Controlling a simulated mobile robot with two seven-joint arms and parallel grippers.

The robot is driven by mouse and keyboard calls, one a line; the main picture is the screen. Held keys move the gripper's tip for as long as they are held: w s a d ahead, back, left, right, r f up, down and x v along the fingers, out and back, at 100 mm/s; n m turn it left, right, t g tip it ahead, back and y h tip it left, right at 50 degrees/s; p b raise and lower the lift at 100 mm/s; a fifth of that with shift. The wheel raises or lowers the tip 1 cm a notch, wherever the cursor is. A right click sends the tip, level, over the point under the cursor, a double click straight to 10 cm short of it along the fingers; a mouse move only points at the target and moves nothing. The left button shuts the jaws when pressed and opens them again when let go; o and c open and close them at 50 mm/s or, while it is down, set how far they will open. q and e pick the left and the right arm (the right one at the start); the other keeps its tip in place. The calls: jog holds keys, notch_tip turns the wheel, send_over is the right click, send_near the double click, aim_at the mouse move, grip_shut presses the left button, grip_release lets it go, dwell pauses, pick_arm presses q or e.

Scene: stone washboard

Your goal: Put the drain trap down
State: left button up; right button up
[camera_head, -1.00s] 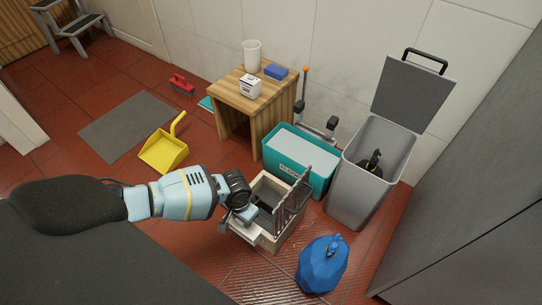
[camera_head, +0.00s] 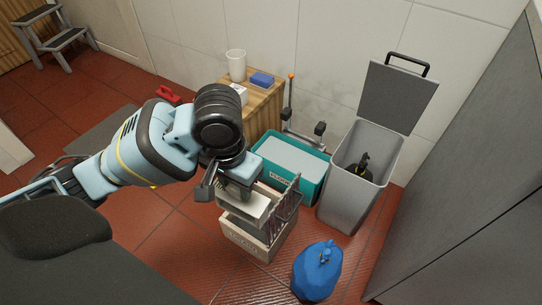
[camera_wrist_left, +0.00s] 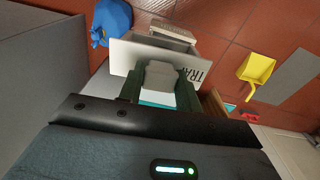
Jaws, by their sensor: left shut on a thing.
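My left gripper (camera_head: 238,185) is shut on the drain trap (camera_head: 248,206), a pale box-like piece. The trap looks raised over the left part of a beige crate (camera_head: 262,245) on the floor; the gap below it is hard to judge. The gripper hides the trap's top in the head view. My right gripper is out of view.
An open grey bin (camera_head: 345,200) and a wooden table (camera_head: 262,105) stand farther back. Red floor is clear left of the crate.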

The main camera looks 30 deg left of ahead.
pick_arm(q)
jog(key=r, duration=0.3)
jog(key=d+r, duration=0.1)
jog(key=r, duration=0.5)
jog(key=shift+s+d+r, duration=0.15)
jog(key=shift+s+d, duration=0.15)
jog(key=shift+d+r, duration=0.1)
jog(key=shift+r, duration=0.1)
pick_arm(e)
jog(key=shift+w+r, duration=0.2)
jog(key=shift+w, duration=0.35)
